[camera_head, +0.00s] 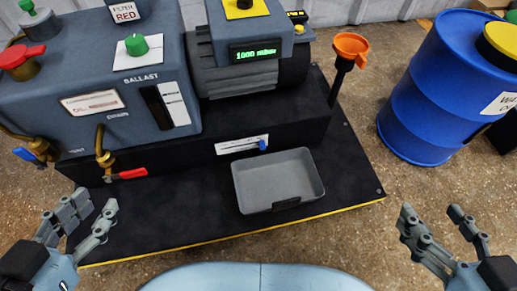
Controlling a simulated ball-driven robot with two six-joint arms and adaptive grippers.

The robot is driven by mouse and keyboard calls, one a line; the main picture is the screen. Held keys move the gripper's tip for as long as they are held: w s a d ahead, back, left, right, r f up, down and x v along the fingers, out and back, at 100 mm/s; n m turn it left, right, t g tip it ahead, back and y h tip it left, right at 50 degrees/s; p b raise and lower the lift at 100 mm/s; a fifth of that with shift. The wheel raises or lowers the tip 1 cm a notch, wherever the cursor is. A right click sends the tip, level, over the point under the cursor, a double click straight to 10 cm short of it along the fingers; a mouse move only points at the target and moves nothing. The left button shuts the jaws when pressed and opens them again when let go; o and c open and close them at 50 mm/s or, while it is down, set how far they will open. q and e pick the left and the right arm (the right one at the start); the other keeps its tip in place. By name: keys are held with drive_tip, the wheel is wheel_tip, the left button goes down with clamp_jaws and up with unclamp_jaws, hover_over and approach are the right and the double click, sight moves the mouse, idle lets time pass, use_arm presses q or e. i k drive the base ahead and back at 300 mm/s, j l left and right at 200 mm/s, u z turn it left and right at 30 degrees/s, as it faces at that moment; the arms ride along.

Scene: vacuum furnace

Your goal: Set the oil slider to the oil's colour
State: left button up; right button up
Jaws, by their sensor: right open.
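The oil slider is a blue knob (263,145) at the right end of a white label strip (236,145) on the front of the black pump base. The strip's print is too small to read. A dark sight window (157,107) with a white scale beside it sits on the grey pump housing; the oil's colour in it looks dark. My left gripper (98,208) is open and empty, low at the left, in front of the base. My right gripper (430,212) is open and empty, low at the right, well apart from the slider.
A grey tray (240,197) lies on the black platform just below the slider. A red-handled valve (132,174) and a blue-handled valve (27,155) stick out at the left. A blue drum (425,100) stands further right.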

sight(262, 144)
drive_tip(key=k+l, duration=1.2)
drive_tip(key=l, duration=0.1)
